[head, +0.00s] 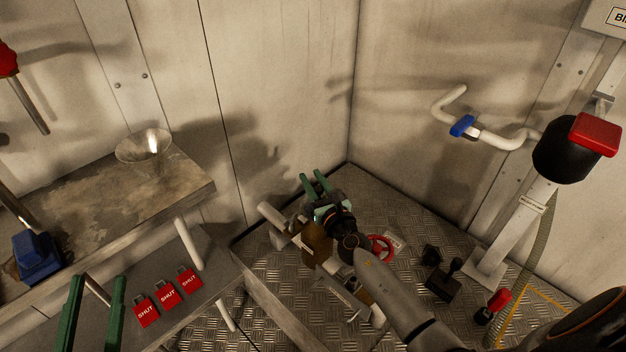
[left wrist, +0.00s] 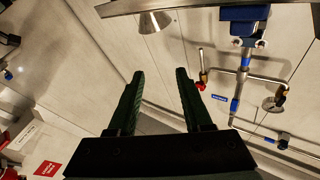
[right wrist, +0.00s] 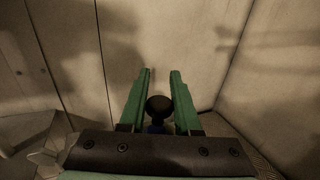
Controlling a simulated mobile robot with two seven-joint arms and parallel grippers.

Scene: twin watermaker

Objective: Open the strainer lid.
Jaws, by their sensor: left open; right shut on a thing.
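A brownish cylindrical body (head: 316,246), apparently the strainer, stands on a white pipe low in the corner. My right gripper (head: 312,176) is above it, and the gripper and wrist hide its top and lid. In the right wrist view a dark round knob (right wrist: 159,104) sits between the green fingers of the right gripper (right wrist: 160,73), which is shut on it. Whether the lid is raised cannot be seen. My left gripper (head: 94,288) is open and empty at the lower left; its spread fingers also show in the left wrist view (left wrist: 160,74).
A red handwheel (head: 381,247) is just right of the strainer. Red SHUT tags (head: 168,294) lie on the grey surface at lower left, below a worn bench (head: 110,205) with a metal bowl (head: 144,147). A black pedal-like object (head: 441,284) stands on the tread-plate floor.

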